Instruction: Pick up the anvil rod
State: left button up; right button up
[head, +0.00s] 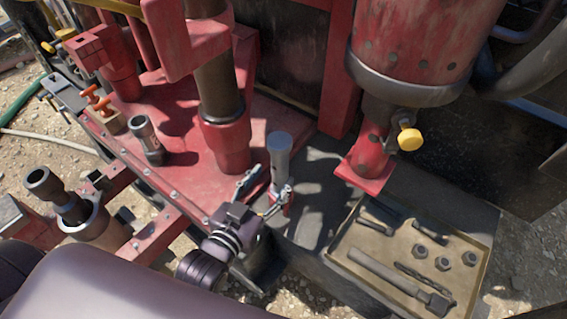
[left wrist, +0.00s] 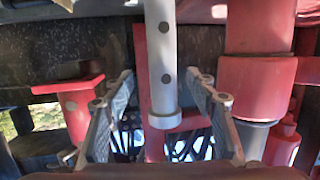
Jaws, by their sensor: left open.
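My right gripper is not in view.
A tray (head: 345,262) with bolts, nuts and a long tool lies at right. A red flanged pipe with a yellow knob (head: 410,139) hangs above it. A thick post in a red collar (head: 226,140) stands behind the rod. A dark sleeve (head: 148,140) stands on the deck.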

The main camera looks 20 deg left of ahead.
aim_at(276, 171)
pick_arm(q)
jog(key=shift+p+x, duration=0.3)
jog(key=shift+x, duration=0.7)
jog(key=x, duration=0.2)
jog(key=p+x, duration=0.1)
jog(key=x, duration=0.1)
jog(key=shift+a+f, duration=0.25)
jog(key=shift+f, duration=0.1)
jog(key=shift+w, duration=0.15)
jog(key=c, duration=0.9)
grip_shut()
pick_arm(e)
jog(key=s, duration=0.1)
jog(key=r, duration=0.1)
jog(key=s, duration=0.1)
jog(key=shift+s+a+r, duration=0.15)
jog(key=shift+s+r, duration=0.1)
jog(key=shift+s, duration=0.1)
pick_arm(q)
jog(key=shift+w+r, duration=0.1)
jog(key=shift+r, duration=0.05)
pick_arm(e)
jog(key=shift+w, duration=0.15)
